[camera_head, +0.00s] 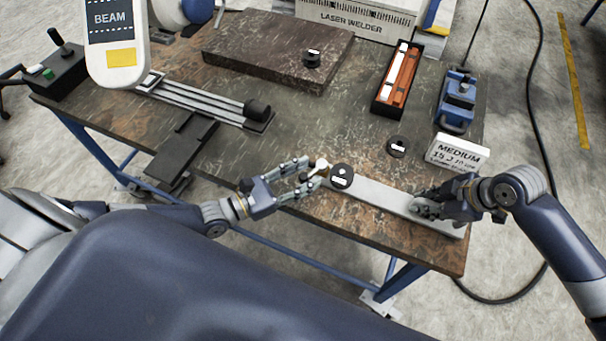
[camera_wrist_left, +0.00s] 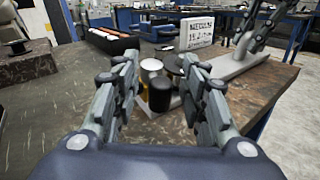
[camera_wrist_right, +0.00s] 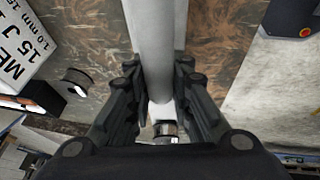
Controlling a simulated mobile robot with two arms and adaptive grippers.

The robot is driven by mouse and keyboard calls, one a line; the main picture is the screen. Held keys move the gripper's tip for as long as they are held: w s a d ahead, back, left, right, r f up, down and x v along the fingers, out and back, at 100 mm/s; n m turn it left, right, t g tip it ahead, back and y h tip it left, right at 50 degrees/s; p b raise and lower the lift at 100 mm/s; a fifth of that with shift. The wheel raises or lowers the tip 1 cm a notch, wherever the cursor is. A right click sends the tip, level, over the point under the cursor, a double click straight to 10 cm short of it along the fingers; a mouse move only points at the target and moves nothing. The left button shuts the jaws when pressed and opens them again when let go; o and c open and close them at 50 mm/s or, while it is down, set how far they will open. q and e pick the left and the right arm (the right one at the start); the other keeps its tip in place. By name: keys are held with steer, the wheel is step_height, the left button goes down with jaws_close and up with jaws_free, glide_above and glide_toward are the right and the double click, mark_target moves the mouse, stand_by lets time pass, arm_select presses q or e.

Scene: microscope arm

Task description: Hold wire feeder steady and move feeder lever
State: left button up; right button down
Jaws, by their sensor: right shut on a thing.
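The wire feeder (camera_head: 385,199) is a long grey bar lying along the table's front edge, with a black spool (camera_head: 342,176) at its left end. A small pale and brass-coloured part, apparently the feeder lever (camera_head: 321,166), sits beside the spool. My right gripper (camera_head: 428,208) is shut on the bar near its right end; in the right wrist view the grey bar (camera_wrist_right: 155,40) runs between the fingers. My left gripper (camera_head: 307,178) is open at the lever end. In the left wrist view, a black knob (camera_wrist_left: 160,94) stands between its spread fingers, with no clear contact.
A white "MEDIUM" box (camera_head: 458,153), a loose black spool (camera_head: 397,147) and a blue clamp-like device (camera_head: 457,100) stand at the right. A black tray with orange contents (camera_head: 397,78) and a dark stone slab (camera_head: 275,48) lie behind. The table middle is mostly clear.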

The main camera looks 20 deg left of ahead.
arm_select(q)
jaws_close()
steer(key=shift+s+d+n+t+y, duration=0.1)
steer(key=shift+d+n+t+y, duration=0.3)
steer(key=shift+n+y, duration=0.3)
steer(key=shift+s+d+n+t+y, duration=0.15)
steer(key=shift+d+n+t+y, duration=0.1)
steer(key=shift+n+t+y, duration=0.35)
steer(key=shift+s+d+n+t+y, duration=0.1)
steer(key=shift+d+n+t+y, duration=0.25)
steer(key=shift+n+y, duration=0.4)
steer(key=shift+w+d+r+n+t+y, duration=0.1)
steer(key=shift+d+n+t+y, duration=0.15)
steer(key=shift+n+y, duration=0.6)
steer(key=shift+s+d+f+n+t+y, duration=0.15)
steer(key=shift+d+n+y, duration=0.35)
steer(key=shift+y, duration=0.7)
steer(key=shift+w+d+r+n+t+y, duration=0.15)
steer(key=shift+n+t+y, duration=0.1)
steer(key=shift+n+y, duration=0.65)
